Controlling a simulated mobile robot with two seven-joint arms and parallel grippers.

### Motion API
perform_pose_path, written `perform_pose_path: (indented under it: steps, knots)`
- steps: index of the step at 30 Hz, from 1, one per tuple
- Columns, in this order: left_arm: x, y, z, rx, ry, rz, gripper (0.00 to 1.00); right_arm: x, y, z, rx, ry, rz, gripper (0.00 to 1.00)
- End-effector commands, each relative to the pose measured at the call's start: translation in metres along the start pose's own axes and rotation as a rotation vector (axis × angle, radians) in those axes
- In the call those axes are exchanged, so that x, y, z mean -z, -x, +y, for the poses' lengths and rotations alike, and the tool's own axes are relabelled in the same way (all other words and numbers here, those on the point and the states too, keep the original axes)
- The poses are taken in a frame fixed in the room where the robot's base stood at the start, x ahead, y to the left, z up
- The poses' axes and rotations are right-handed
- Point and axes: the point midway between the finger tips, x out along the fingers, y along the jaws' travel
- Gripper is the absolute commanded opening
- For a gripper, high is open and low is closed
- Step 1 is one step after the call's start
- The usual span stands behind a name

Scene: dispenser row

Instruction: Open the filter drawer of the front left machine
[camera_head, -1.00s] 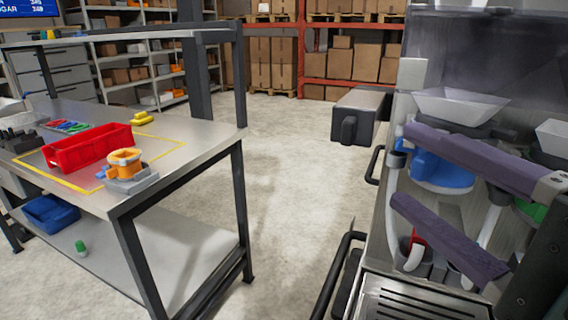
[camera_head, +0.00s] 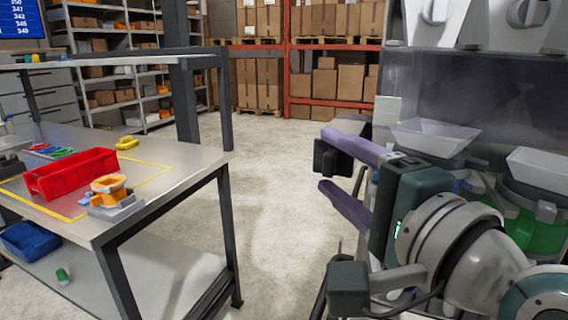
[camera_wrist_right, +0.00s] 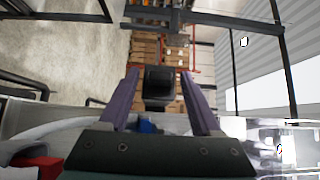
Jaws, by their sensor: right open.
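The machine (camera_head: 395,110) stands at the right in the head view, with white hoppers (camera_head: 435,136) and a green container (camera_head: 537,222). A dark box with a blocky black front (camera_head: 322,160) is seen at its left side; I cannot tell whether this is the filter drawer. My right gripper (camera_head: 328,161) has two purple fingers, spread apart and pointing left. One finger overlaps the black block in the head view. In the right wrist view the block (camera_wrist_right: 158,88) shows between the fingers, and contact cannot be told. My left gripper is not in view.
A steel bench (camera_head: 185,165) at the left carries a red bin (camera_head: 72,175) and an orange part on a grey base (camera_head: 110,190). A blue bin (camera_head: 30,240) sits on its lower shelf. Bare floor (camera_head: 275,190) lies between bench and machine. Racks with boxes stand behind.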

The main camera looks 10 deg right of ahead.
Motion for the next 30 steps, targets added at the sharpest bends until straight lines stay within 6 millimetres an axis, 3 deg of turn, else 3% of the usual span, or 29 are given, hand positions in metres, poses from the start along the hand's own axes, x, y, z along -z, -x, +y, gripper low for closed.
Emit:
perform_pose_path:
  steps: [2, 19, 30]
  knots:
    - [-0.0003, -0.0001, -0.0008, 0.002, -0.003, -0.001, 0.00, 0.0000, 0.0002, 0.0001, 0.000, 0.000, 0.000, 0.65]
    - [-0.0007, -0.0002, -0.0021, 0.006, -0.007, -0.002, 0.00, 0.0002, 0.0006, 0.0004, -0.001, 0.001, 0.000, 0.02]
    - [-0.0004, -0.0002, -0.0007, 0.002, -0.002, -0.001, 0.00, 0.0003, 0.0006, 0.0005, -0.001, 0.001, 0.001, 0.00]
